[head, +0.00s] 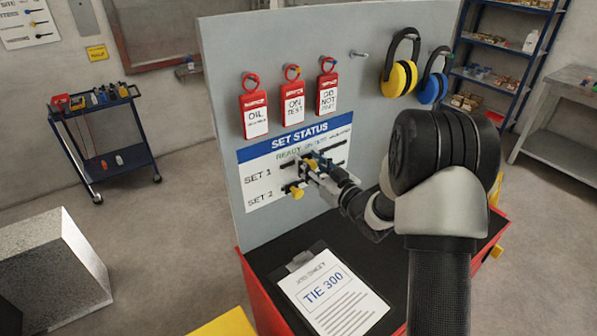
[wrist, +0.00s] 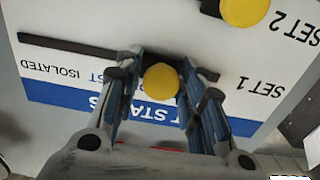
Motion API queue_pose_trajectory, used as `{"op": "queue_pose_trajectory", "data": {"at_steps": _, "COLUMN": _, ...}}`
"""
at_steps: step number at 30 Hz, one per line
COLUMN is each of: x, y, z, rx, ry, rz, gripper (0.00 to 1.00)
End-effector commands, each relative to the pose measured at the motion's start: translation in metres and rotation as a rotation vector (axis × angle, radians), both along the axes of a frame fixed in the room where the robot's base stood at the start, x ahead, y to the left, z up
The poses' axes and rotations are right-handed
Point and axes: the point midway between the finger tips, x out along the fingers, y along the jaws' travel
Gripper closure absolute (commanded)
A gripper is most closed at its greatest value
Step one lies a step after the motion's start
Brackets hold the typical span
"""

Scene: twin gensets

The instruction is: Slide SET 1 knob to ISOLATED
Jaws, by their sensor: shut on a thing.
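The SET STATUS board (head: 251,179) is a white panel with a blue header on the grey upright panel. It also shows upside down in the wrist view (wrist: 50,20). The round yellow SET 1 knob (wrist: 161,80) sits between the two fingers of my gripper (wrist: 160,86), which is shut on it. In the head view my gripper (head: 312,166) covers most of that row. The dark SET 1 slot (wrist: 70,46) runs from the fingers towards the ISOLATED label (wrist: 55,70). Part of the ON TEST label is hidden by a finger.
The yellow SET 2 knob (head: 297,193) is close below my gripper; it also shows at the top of the wrist view (wrist: 243,10). Red tags (head: 293,105) and ear defenders (head: 399,75) hang above. A clipboard (head: 335,295) lies on the black top below.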

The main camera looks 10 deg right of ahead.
Motion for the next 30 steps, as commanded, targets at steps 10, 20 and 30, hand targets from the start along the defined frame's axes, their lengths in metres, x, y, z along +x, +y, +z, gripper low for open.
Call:
{"op": "queue_pose_trajectory", "data": {"at_steps": 10, "x": 0.017, "y": -0.043, "z": 0.002, "rx": 0.000, "ry": -0.003, "rz": -0.002, "gripper": 1.00}}
{"op": "queue_pose_trajectory", "data": {"at_steps": 20, "x": 0.017, "y": -0.042, "z": 0.002, "rx": 0.000, "ry": -0.002, "rz": -0.002, "gripper": 0.57}}
{"op": "queue_pose_trajectory", "data": {"at_steps": 30, "x": 0.017, "y": -0.042, "z": 0.001, "rx": 0.000, "ry": -0.001, "rz": -0.002, "gripper": 0.53}}
